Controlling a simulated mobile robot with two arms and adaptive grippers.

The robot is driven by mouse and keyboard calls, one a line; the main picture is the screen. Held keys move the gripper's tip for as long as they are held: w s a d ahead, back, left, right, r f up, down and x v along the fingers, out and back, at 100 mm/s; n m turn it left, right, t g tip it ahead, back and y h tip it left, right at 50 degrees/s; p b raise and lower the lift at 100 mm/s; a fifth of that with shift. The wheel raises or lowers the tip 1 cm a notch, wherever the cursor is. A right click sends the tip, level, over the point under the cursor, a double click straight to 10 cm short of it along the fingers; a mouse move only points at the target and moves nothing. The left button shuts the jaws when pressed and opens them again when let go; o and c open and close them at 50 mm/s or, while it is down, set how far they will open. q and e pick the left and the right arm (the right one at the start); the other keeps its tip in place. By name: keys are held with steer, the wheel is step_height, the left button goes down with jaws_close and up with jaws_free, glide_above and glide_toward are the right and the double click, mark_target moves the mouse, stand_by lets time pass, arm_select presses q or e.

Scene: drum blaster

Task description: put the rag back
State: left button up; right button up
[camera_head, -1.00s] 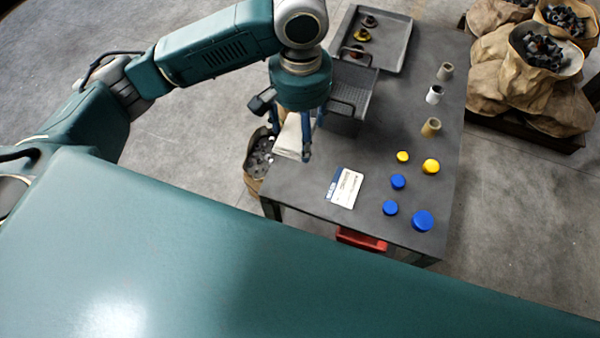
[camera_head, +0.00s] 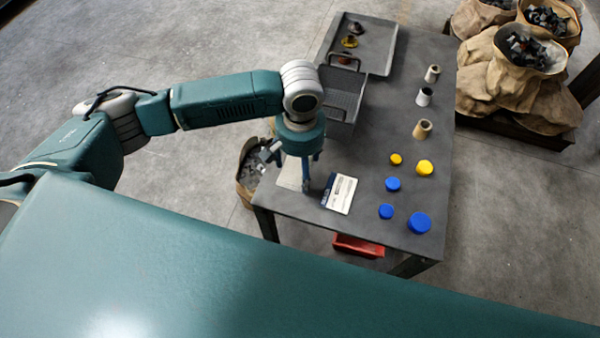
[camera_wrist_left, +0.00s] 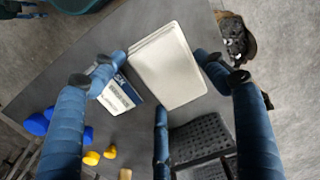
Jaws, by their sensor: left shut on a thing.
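The rag (camera_head: 289,174) is a folded, cream-white cloth at the left edge of the table, partly hidden by my left gripper (camera_head: 305,182). In the left wrist view the rag (camera_wrist_left: 168,65) lies between the blue fingers of the gripper (camera_wrist_left: 160,75), which is shut on it. I cannot tell whether the rag touches the tabletop. A blue and white card (camera_head: 339,193) lies just right of the gripper and also shows in the left wrist view (camera_wrist_left: 117,94). My right gripper is not in view.
The grey table (camera_head: 385,130) holds a dark mesh basket (camera_head: 342,92) behind the gripper and a tray (camera_head: 372,50) at the back. Blue and yellow caps (camera_head: 419,222) and several small cylinders (camera_head: 422,129) stand on the right. A sack (camera_head: 247,175) stands on the floor at left.

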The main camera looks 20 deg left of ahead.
mark_target(300, 170)
arm_select(q)
step_height(300, 170, down, 4)
steer(key=shift+r, duration=0.1)
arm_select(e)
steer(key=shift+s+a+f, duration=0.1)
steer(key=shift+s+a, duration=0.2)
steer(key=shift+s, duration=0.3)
arm_select(q)
steer(key=o, duration=1)
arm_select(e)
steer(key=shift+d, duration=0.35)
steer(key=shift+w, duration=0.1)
